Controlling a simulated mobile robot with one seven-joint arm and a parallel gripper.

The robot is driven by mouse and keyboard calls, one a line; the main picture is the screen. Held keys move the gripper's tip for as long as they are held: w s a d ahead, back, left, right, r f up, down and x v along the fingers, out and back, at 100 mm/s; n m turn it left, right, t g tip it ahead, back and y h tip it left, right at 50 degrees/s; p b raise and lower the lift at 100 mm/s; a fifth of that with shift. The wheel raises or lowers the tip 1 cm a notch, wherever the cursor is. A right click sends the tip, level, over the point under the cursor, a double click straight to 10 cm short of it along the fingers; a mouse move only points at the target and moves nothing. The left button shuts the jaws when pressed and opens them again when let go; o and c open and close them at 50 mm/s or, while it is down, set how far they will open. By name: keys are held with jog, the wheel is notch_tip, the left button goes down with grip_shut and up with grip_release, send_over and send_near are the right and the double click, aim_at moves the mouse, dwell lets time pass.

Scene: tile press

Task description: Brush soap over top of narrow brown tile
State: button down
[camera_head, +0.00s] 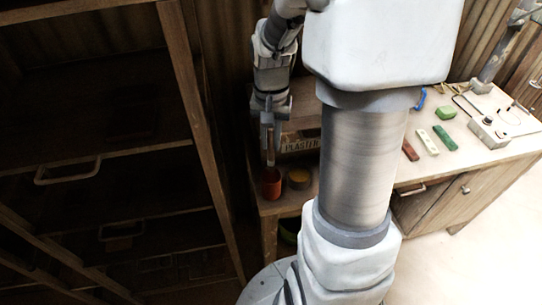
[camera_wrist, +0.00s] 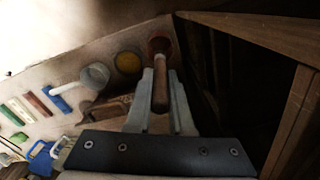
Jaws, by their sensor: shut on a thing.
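My gripper (camera_head: 270,112) is shut on a brush with a brown wooden handle (camera_head: 269,145). The handle (camera_wrist: 160,88) also shows between the fingers (camera_wrist: 160,108) in the wrist view. The brush points down at a red pot (camera_head: 271,186), and its lower end is at the pot's mouth; I cannot tell how deep it reaches, and the bristles are hidden. The red pot (camera_wrist: 161,44) is at the top in the wrist view. The narrow brown tile (camera_head: 409,150) lies flat on the bench, far right of the gripper; it also shows in the wrist view (camera_wrist: 38,104).
A pot with yellow contents (camera_head: 298,177) stands beside the red pot. A white tile (camera_head: 428,142) and a green tile (camera_head: 445,138) lie beside the brown one. A dark wooden shelf (camera_head: 190,120) stands close on the left.

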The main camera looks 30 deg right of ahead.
jog(key=shift+d, duration=0.1)
jog(key=shift+d+r+p, duration=0.1)
jog(key=shift+d+p, duration=0.2)
jog(key=shift+d, duration=0.05)
jog(key=d+p, duration=0.3)
jog(key=d, duration=0.5)
notch_tip(320, 180, down, 6)
jog(key=b, duration=0.4)
jog(key=shift+s+d+f, duration=0.15)
jog(key=shift+s+f, duration=0.1)
jog(key=shift+s, duration=0.05)
jog(key=shift+f+b, duration=0.55)
jog(key=shift+b, duration=0.05)
dwell(1.3)
jog(key=shift+r, duration=0.1)
notch_tip(320, 180, up, 7)
jog(key=p, duration=0.5)
dwell(0.3)
